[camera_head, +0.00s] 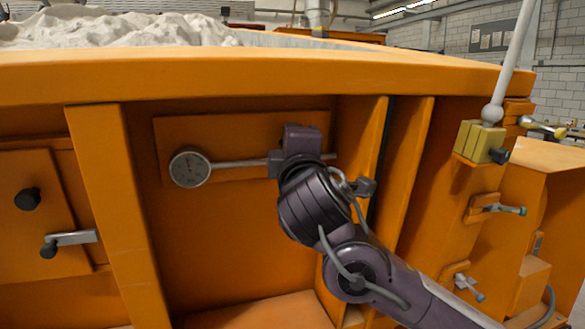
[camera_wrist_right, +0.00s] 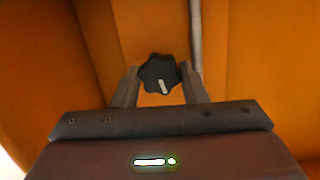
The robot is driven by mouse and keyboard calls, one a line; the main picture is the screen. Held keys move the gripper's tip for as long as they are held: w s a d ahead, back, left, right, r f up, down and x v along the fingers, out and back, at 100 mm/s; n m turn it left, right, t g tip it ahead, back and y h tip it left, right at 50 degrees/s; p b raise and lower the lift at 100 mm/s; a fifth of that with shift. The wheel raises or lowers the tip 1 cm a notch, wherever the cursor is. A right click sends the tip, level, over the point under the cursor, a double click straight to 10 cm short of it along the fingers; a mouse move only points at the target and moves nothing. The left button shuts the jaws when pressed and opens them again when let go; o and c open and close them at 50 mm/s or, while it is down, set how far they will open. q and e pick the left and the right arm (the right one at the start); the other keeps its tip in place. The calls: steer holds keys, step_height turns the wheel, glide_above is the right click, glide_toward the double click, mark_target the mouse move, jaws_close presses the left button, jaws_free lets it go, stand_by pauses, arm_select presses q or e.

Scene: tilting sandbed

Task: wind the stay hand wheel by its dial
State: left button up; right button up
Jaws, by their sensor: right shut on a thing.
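The hand wheel (camera_wrist_right: 158,72) is a black, lobed knob with a pale pointer mark at its lower edge in the right wrist view. My right gripper (camera_wrist_right: 161,80) is shut on it, one finger on each side. In the head view my right wrist hides the wheel. A thin metal rod (camera_head: 238,163) runs from the dial to behind my gripper. My left gripper is out of view.
A black knob (camera_head: 28,199) and a crank handle (camera_head: 70,240) are on the left panel. Orange ribs (camera_head: 105,190) flank the recess. Clamp levers (camera_head: 497,208) and a yellow block (camera_head: 480,142) with a pale post stand at right. Sand (camera_head: 120,32) fills the bed above.

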steer(key=shift+f+n+b, duration=0.15)
steer(key=shift+n+b, duration=1.05)
steer(key=shift+b, duration=0.1)
steer(key=o, duration=1)
steer(key=shift+t, duration=0.3)
steer(key=shift+c, duration=0.2)
steer(key=shift+s, duration=0.1)
